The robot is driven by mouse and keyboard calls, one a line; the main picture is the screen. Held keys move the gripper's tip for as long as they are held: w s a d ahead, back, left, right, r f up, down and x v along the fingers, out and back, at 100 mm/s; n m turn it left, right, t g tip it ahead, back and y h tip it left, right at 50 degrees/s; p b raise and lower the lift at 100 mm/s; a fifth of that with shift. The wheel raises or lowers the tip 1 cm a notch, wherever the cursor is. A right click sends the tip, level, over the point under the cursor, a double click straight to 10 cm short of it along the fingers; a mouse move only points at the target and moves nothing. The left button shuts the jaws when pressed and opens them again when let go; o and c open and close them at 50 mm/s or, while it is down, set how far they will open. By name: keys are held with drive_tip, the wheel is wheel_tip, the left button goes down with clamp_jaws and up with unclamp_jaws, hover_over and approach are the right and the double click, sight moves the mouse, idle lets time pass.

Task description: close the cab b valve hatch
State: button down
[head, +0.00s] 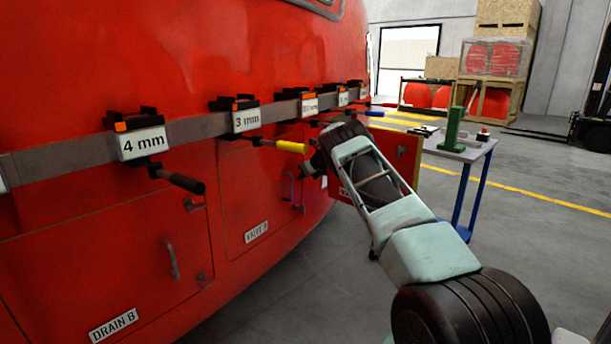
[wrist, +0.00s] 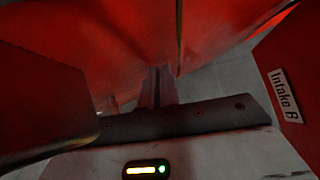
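The valve hatch (head: 258,190) is a red panel low on the red nosecone, with a "VALVE B" label and a grey handle (head: 290,187). In the head view it looks about flush with the shell; a small gap cannot be ruled out. My gripper (head: 307,171) is beside its right edge, partly hidden by my wrist. In the wrist view my gripper's narrow fingers (wrist: 157,88) are together, with nothing seen between them, pointing toward red surfaces. I cannot tell whether they touch. A dark red panel (wrist: 40,100) fills the left of that view; I cannot tell which part it is.
An open hatch panel (head: 409,152) sticks out right of my wrist; its "Intake B" label (wrist: 286,95) shows in the wrist view. Clamps on a rail (head: 190,130) carry projecting handles, including a yellow one (head: 291,147). A blue-legged table (head: 463,150) stands right. Floor between is clear.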

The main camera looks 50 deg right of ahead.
drive_tip(key=shift+w+a+r, duration=0.3)
drive_tip(key=shift+w+a, duration=0.2)
drive_tip(key=shift+w, duration=0.05)
drive_tip(key=s+b, duration=0.3)
drive_tip(key=s, duration=1.1)
drive_tip(key=shift+a+r, duration=0.1)
drive_tip(key=shift+a, duration=0.05)
